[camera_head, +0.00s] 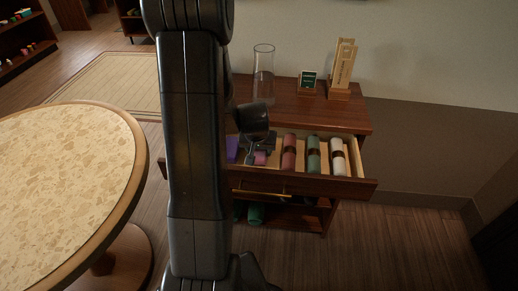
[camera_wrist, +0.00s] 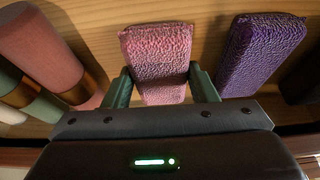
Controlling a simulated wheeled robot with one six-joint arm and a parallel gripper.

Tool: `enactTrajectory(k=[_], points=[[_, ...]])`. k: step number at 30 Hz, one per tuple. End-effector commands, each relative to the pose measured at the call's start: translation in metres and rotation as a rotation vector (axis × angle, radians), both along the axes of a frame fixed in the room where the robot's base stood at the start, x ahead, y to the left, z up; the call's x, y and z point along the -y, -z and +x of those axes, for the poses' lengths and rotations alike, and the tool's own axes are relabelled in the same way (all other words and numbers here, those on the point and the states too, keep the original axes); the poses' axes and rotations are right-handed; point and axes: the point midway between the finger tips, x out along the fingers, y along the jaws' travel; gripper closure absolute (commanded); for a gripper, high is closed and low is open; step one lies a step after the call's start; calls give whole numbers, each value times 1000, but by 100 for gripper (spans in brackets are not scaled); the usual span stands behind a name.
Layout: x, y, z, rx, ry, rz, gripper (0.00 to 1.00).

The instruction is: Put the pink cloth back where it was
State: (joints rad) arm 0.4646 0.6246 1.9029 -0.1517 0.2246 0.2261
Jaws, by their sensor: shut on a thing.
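The pink cloth (camera_wrist: 156,62) is a textured pink block, gripped between the two green fingers of my gripper (camera_wrist: 160,88) in the wrist view. In the head view, my gripper (camera_head: 262,148) reaches down into the open drawer (camera_head: 318,183), and a bit of the pink cloth (camera_head: 260,158) shows below it. The cloth is in the drawer area, between a purple cloth (camera_wrist: 258,52) and a rolled dusty-pink cloth (camera_wrist: 42,48). I cannot tell whether it touches the drawer floor.
The drawer also holds a dusty-pink roll (camera_head: 289,152), a green roll (camera_head: 313,154) and a white roll (camera_head: 337,157). On the cabinet top stand a glass cylinder (camera_head: 263,72), a small dark sign (camera_head: 308,81) and a wooden stand (camera_head: 343,72). A round table (camera_head: 60,190) is at left.

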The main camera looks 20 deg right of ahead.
Motion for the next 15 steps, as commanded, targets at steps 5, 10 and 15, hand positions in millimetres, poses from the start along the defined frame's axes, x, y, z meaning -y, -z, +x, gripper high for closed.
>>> enactTrajectory(k=[5,10,15], points=[[0,2,0,0,0,0,73],[0,3,0,0,0,0,28],[0,3,0,0,0,0,26]])
